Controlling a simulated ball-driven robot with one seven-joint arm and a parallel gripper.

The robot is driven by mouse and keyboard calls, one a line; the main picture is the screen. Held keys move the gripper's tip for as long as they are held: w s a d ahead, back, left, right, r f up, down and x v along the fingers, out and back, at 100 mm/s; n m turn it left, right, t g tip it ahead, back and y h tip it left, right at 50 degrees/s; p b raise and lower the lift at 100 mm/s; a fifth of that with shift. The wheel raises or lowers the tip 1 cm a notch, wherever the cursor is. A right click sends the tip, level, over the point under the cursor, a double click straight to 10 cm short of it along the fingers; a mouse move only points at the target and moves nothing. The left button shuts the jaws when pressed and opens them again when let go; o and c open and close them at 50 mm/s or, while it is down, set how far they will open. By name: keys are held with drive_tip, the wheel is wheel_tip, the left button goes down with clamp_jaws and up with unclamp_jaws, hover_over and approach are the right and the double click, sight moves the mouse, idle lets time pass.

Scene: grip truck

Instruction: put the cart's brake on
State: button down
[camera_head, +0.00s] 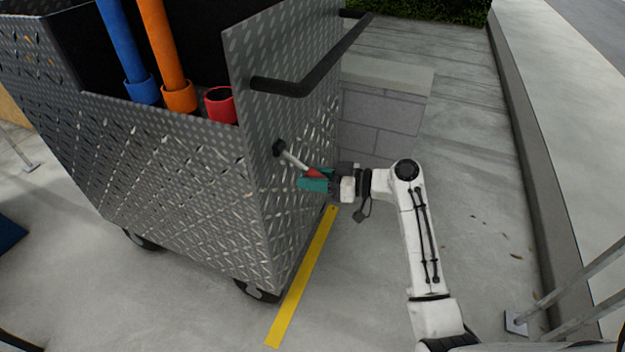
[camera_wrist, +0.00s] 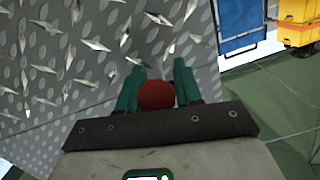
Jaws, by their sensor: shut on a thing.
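The cart (camera_head: 185,165) is a grey diamond-plate metal box on dark wheels, filling the left of the head view. Its plate wall also fills the upper left of the wrist view (camera_wrist: 60,60). The brake lever (camera_head: 297,160) has a dark round pivot on the cart's end wall, a pale rod and a red grip (camera_wrist: 157,96). The rod slants down to the right in the head view. My gripper (camera_head: 316,180) has teal fingers and is shut on the red grip, which sits between the two fingers in the wrist view. The fingers partly hide the grip in the head view.
A black push handle (camera_head: 300,86) juts from the cart above the lever. Blue, orange and red (camera_head: 221,105) pipes stand in the cart. A yellow strip (camera_head: 303,275) lies on the ground beside the wheel (camera_head: 257,291). Open paving lies right of my arm, up to a kerb (camera_head: 527,150).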

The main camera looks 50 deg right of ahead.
drive_tip(key=c, duration=0.8)
unclamp_jaws()
drive_tip(key=shift+c, duration=0.2)
drive_tip(key=v, duration=1)
drive_tip(key=shift+s+d, duration=0.2)
drive_tip(key=shift+s, duration=0.15)
